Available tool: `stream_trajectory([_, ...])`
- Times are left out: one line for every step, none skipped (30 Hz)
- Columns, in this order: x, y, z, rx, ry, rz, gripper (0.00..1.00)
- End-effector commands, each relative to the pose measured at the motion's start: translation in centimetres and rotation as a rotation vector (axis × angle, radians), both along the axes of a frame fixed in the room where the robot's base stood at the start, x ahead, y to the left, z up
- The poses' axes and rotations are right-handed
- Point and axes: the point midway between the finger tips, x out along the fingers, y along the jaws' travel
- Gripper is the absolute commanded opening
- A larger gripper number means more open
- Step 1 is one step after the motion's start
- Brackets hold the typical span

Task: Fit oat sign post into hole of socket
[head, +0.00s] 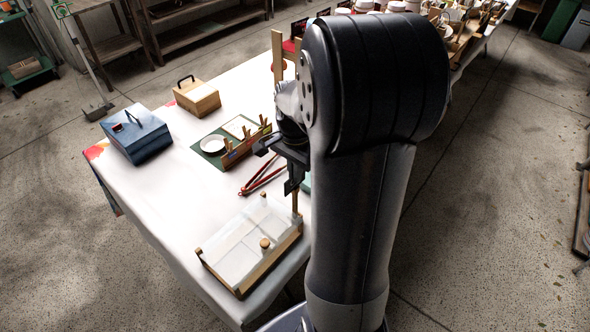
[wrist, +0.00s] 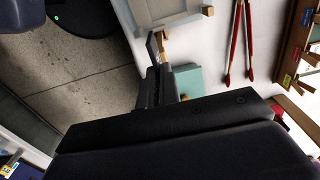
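My gripper (head: 291,186) is low over the near right part of the white table, beside the glass-topped tray. A thin upright wooden post (head: 295,203) shows just below its fingertips. In the wrist view a short piece of pale wood (wrist: 164,46) sits at the tips of my gripper (wrist: 160,62). It appears to be the oat sign post in its grasp; no lettering can be read. A teal block (wrist: 187,81) lies just right of the fingers and is mostly hidden by my arm in the head view. I cannot make out the socket or its hole.
The tray (head: 226,281) with wooden edges stands at the table's near edge. A blue box (head: 136,137) and wooden box (head: 197,97) stand at left. White cloth (head: 185,215) is clear between.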

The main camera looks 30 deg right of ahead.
Motion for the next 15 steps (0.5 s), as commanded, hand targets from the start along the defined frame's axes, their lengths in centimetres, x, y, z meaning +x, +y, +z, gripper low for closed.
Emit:
stream_trajectory([0.0,0.0,-0.2,0.000,0.000,0.000,0.00])
stream_trajectory([0.0,0.0,-0.3,0.000,0.000,0.000,0.00])
stream_trajectory([0.0,0.0,-0.4,0.000,0.000,0.000,0.00])
stream_trajectory([0.0,0.0,-0.5,0.000,0.000,0.000,0.00])
stream_trajectory([0.0,0.0,-0.6,0.000,0.000,0.000,0.00])
stream_trajectory([0.0,0.0,-0.7,0.000,0.000,0.000,0.00])
stream_trajectory([0.0,0.0,-0.7,0.000,0.000,0.000,0.00])
stream_trajectory([0.0,0.0,-0.8,0.000,0.000,0.000,0.00])
stream_trajectory([0.0,0.0,-0.9,0.000,0.000,0.000,0.00])
stream_trajectory([0.0,0.0,-1.0,0.000,0.000,0.000,0.00])
stream_trajectory([0.0,0.0,-1.1,0.000,0.000,0.000,0.00])
stream_trajectory([0.0,0.0,-1.2,0.000,0.000,0.000,0.00])
stream_trajectory([0.0,0.0,-1.2,0.000,0.001,0.000,0.00])
stream_trajectory([0.0,0.0,-1.3,0.000,0.000,0.000,0.00])
stream_trajectory([0.0,0.0,-1.3,0.000,0.000,0.000,0.05])
